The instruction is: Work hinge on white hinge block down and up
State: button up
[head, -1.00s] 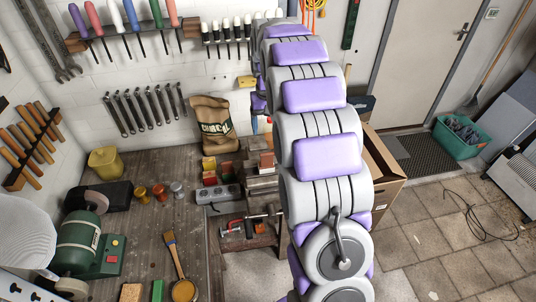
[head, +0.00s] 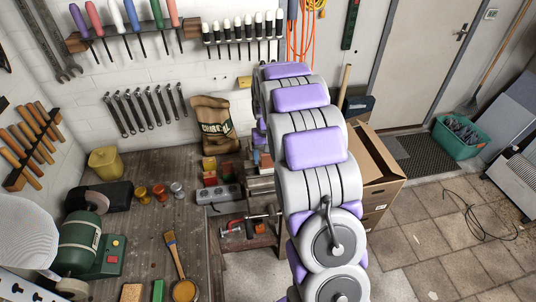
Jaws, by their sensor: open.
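I cannot make out the white hinge block in the head view. A white plate with dark holes (head: 18,288) shows at the lower left edge, but I cannot tell what it belongs to. My grey and purple arm rises from the bottom centre and bends over at the top, beside the back wall. Its far end drops behind the upper links, so my gripper is hidden. Its distance to any object cannot be seen.
A wooden workbench (head: 145,235) on the left holds a green bench grinder (head: 80,240), a brush (head: 174,258) and small jars. A cardboard box (head: 378,165) is right of my arm.

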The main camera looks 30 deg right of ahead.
jog(key=shift+a, duration=0.1)
jog(key=shift+a, duration=0.1)
jog(key=c, duration=0.3)
grip_shut()
